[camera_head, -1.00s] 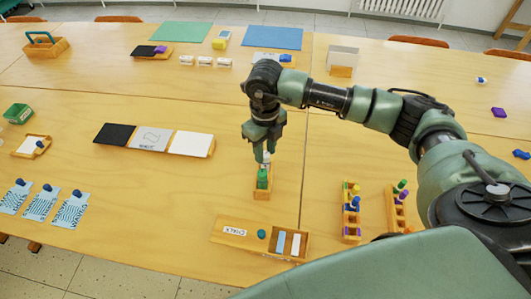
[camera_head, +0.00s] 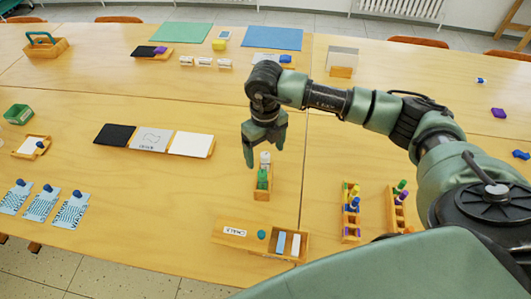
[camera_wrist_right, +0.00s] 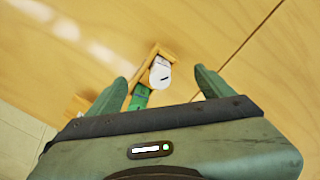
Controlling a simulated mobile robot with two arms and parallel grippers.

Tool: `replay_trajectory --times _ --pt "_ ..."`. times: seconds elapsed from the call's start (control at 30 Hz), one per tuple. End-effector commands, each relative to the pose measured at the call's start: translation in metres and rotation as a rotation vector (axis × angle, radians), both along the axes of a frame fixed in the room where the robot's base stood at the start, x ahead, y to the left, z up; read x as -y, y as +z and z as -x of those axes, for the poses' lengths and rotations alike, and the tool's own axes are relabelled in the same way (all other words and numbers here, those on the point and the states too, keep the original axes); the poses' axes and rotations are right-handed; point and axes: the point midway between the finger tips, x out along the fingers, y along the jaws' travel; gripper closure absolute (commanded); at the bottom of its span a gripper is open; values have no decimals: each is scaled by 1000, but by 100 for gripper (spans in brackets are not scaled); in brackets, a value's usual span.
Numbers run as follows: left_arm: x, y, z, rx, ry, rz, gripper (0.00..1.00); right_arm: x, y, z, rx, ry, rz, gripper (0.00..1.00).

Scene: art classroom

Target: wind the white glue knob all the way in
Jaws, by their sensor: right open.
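The white glue knob (camera_head: 265,157) stands on top of a green glue stick (camera_head: 263,178), upright in a small wooden holder (camera_head: 262,195) on the table. In the right wrist view the knob (camera_wrist_right: 160,73) shows from above as a white disc with a short dark mark, beside green (camera_wrist_right: 140,97). My right gripper (camera_head: 264,152) is open and empty, above the knob. In the wrist view its fingertips (camera_wrist_right: 161,75) lie on either side of the knob, apart from it. My left gripper is not in view.
A chalk box (camera_head: 232,232) stands in front of the holder. Wooden racks with coloured pieces (camera_head: 351,228) stand to the right. A three-panel tray (camera_head: 150,138) lies to the left. The table around the holder is mostly clear.

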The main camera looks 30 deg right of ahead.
Motion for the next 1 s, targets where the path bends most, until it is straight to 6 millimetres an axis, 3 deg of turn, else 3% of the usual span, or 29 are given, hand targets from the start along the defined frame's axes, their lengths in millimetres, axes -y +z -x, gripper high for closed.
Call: replay_trajectory --times 0.5,1.0 --pt "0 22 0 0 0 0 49 0 2 0 -2 -814 0 18" --pt "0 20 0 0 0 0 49 0 0 0 0 -881 0 18"
